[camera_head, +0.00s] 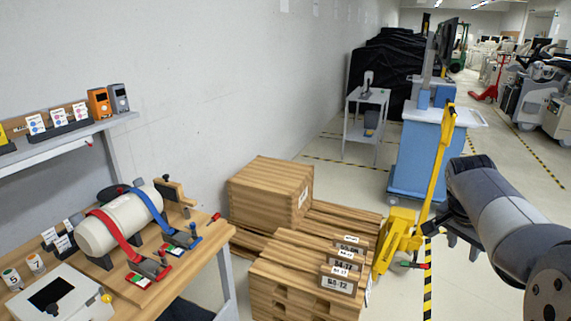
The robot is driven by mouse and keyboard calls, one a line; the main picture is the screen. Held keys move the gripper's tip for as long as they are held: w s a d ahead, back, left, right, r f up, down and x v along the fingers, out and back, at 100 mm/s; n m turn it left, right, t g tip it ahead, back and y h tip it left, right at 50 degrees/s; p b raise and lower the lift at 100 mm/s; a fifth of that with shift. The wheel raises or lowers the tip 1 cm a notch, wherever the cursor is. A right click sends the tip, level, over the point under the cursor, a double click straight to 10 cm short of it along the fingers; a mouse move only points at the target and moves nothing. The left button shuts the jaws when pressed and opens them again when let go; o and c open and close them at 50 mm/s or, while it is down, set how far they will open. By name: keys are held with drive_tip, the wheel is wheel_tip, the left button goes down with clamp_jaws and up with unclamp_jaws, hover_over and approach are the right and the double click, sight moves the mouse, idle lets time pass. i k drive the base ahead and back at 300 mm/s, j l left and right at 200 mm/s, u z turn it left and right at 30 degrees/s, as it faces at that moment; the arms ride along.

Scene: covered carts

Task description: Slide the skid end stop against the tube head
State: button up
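A white tube (128,217) lies on the wooden bench at the left, with a red strap (108,235) and a blue strap (152,208) over it. What looks like the skid end stop, a small upright wooden piece (176,190), stands by the tube's far right end. I cannot tell whether it touches the tube head, as that end is small and partly hidden. My gripper (447,235) is dark and hangs at the right, over the floor by the yellow lift, well away from the bench. Its fingers are too unclear to tell whether it is open or shut.
Wooden crates (270,196) with labelled boxes stand right of the bench. A yellow lift (400,236), a blue cart (418,160) and a grey trolley (367,97) are beyond. A shelf (70,132) hangs above the bench's back. A white device (62,294) occupies the bench front.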

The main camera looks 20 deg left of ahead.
sight(171, 193)
drive_tip(key=i+u, duration=0.1)
drive_tip(key=u, duration=0.35)
drive_tip(key=i+j+u, duration=0.1)
drive_tip(key=u, duration=0.35)
drive_tip(key=i+u, duration=0.15)
drive_tip(key=u, duration=0.3)
drive_tip(key=i+u, duration=0.1)
drive_tip(key=u, duration=0.35)
drive_tip(key=i+l+u, duration=0.35)
drive_tip(key=i+l, duration=0.3)
drive_tip(key=i+l+u, duration=0.2)
drive_tip(key=l, duration=0.2)
drive_tip(key=i+l+u, duration=0.2)
drive_tip(key=i+l, duration=0.15)
drive_tip(key=i+l+u, duration=0.15)
drive_tip(key=l, duration=0.4)
drive_tip(key=i, duration=0.05)
